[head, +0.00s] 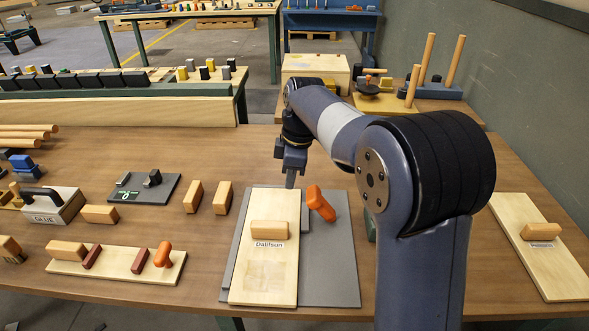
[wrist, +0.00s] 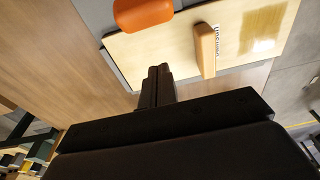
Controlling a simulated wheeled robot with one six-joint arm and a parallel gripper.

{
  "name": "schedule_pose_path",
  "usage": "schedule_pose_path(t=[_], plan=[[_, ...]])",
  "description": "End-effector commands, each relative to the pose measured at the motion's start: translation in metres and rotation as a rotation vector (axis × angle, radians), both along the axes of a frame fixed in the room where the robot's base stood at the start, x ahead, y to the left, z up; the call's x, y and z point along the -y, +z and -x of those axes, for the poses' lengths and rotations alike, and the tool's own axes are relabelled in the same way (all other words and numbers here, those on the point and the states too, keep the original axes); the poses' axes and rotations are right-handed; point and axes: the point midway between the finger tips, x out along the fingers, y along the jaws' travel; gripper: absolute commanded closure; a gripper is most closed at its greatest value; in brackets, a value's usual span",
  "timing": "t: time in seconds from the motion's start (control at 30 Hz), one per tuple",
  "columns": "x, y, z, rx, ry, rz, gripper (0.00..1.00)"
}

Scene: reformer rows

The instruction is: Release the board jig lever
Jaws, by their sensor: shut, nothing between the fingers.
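The board jig has a grey base plate (head: 335,265) with a pale wooden board (head: 262,285) lying on it. The board carries a wooden block (head: 269,230) and a label. The orange lever (head: 320,203) stands tilted at the board's right edge, near its far end. My gripper (head: 290,182) points down over the far end of the board, left of the lever. In the wrist view my shut, empty fingers (wrist: 158,75) show close to the orange lever (wrist: 143,14), with a gap between, and the wooden block (wrist: 205,50) is to their right.
A second pale board (head: 540,265) with a block lies at right. At left are a strip (head: 118,262) with red blocks and another orange handle, a box labelled GLUE (head: 53,205), and a dark plate (head: 143,187). Two wooden blocks (head: 193,197) stand left of the jig.

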Motion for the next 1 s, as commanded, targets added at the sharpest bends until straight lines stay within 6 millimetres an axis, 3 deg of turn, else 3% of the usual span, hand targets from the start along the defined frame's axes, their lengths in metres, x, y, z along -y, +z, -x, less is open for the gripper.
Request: schedule_pose_path(t=[0.03,0.23,0.3,0.5,1.0], plan=[[-0.002,-0.014,0.001,-0.005,0.001,0.001,1.00],[-0.008,-0.054,0.000,-0.004,0.001,0.001,1.00],[0.008,-0.045,0.000,0.001,-0.004,-0.001,1.00],[0.028,-0.042,0.001,0.001,-0.002,0.000,1.00],[0.033,-0.041,0.001,0.001,-0.001,-0.003,1.00]])
